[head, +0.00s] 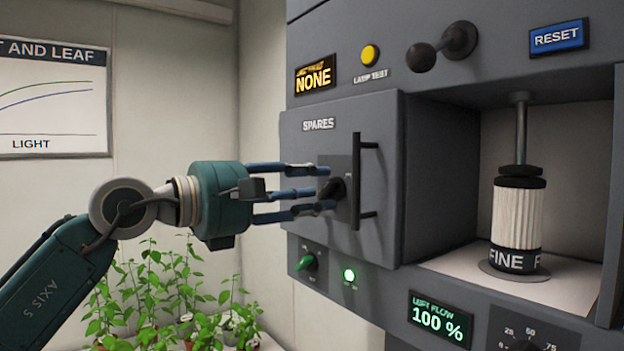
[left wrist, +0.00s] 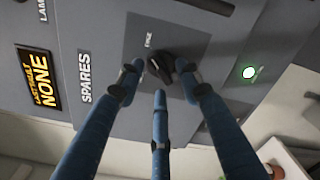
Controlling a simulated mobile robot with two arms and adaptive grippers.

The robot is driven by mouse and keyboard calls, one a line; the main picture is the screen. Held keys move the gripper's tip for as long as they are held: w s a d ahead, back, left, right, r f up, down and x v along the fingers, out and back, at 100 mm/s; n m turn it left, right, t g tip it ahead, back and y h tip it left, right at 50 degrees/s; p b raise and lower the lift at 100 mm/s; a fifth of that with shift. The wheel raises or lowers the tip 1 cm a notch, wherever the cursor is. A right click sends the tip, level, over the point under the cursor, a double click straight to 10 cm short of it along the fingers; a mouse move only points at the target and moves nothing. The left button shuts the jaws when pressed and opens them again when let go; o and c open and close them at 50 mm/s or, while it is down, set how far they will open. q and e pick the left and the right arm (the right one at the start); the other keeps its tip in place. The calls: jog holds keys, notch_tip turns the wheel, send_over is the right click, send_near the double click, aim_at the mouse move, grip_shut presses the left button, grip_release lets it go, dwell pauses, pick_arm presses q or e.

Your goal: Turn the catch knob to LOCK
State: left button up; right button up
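The catch knob (head: 338,188) is a black knob on a dark square plate, on the front of the grey SPARES door (head: 300,225), left of its upright handle. In the left wrist view the knob (left wrist: 167,66) sits between the fingertips, its body slanted; a small label beside it looks like FREE. No LOCK label can be read. My left gripper (head: 324,189) points at the knob with three blue fingers spread around it. In the left wrist view the gripper (left wrist: 160,80) shows gaps beside the knob, so it looks open. Contact cannot be told. My right gripper is out of view.
The black door handle (head: 366,180) stands close right of the fingers. The display (head: 315,75) reads NONE. An open bay at right holds a white filter (head: 518,217). Plants (head: 165,295) stand lower left.

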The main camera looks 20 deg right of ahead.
pick_arm(q)
jog(key=shift+w, duration=0.1)
grip_shut()
